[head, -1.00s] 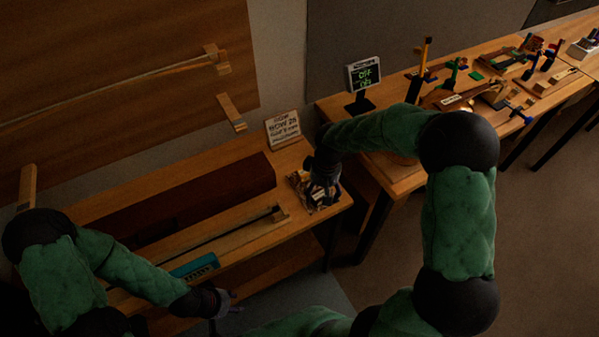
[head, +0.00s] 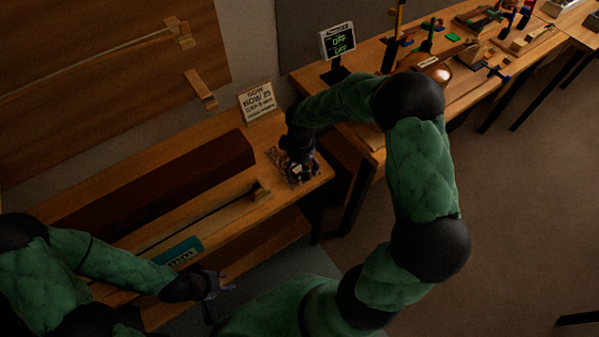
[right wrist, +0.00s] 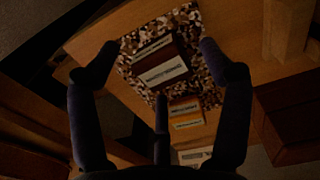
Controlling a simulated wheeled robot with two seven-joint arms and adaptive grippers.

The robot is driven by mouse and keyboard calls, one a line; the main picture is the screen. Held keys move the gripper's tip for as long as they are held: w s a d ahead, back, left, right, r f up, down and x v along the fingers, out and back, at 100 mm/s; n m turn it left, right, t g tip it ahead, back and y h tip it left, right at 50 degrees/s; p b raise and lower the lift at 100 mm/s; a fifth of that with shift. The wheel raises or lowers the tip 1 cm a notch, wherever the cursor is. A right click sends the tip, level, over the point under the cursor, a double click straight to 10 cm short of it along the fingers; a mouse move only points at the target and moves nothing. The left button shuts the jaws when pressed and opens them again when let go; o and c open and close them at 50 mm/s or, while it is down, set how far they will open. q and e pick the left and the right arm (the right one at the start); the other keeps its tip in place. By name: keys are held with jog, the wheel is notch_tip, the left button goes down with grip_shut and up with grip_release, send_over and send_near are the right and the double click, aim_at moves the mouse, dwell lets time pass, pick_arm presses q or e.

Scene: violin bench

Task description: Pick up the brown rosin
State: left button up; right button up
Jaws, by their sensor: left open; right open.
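In the right wrist view, a dark brown block with a pale label (right wrist: 163,74), which looks like the brown rosin, lies on a mottled brown-and-white mat (right wrist: 203,90). My right gripper (right wrist: 160,66) is open, its fingers spread around the block with no visible grip on it. In the head view, my right gripper (head: 298,152) is over the mat at the bench's right end and hides most of what lies there. My left gripper (head: 218,286) is open and empty in front of the bench's near edge.
A dark greenish labelled block (right wrist: 153,48) lies right beside the brown one; an orange labelled block (right wrist: 186,113) lies nearer. A bow-like stick (head: 215,207), a teal case (head: 180,251) and a small sign (head: 257,101) are on the bench. A display (head: 338,42) stands behind.

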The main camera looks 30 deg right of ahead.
notch_tip(320, 180, down, 3)
jog(key=shift+r, duration=0.2)
jog(key=shift+c, duration=0.2)
jog(key=c, duration=1.2)
jog(key=shift+r, duration=0.15)
jog(key=shift+c, duration=0.2)
